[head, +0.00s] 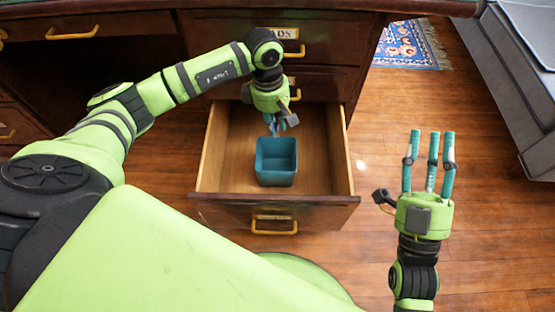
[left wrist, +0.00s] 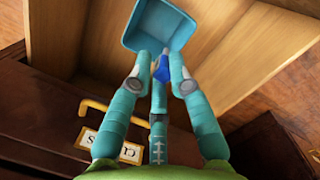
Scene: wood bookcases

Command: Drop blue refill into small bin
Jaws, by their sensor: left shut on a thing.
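The small teal bin (head: 277,178) stands open and upright inside the open wooden drawer (head: 222,158). In the left wrist view the bin (left wrist: 158,22) is just beyond my fingertips. My left gripper (head: 276,127) points down into the drawer, over or just behind the bin's far rim. It is shut on the blue refill (left wrist: 161,69), which shows as a small dark blue piece between the fingertips; the fingers hide most of it. My right gripper (head: 430,150) has its fingers spread and is empty, out to the right of the drawer over the floor.
The drawer belongs to a dark wood desk (head: 110,60) with brass handles; a labelled drawer (head: 285,33) is above it. A grey case-like object (head: 510,90) stands at the right. A blue patterned rug (head: 408,45) lies behind. The wooden floor (head: 480,220) around my right gripper is clear.

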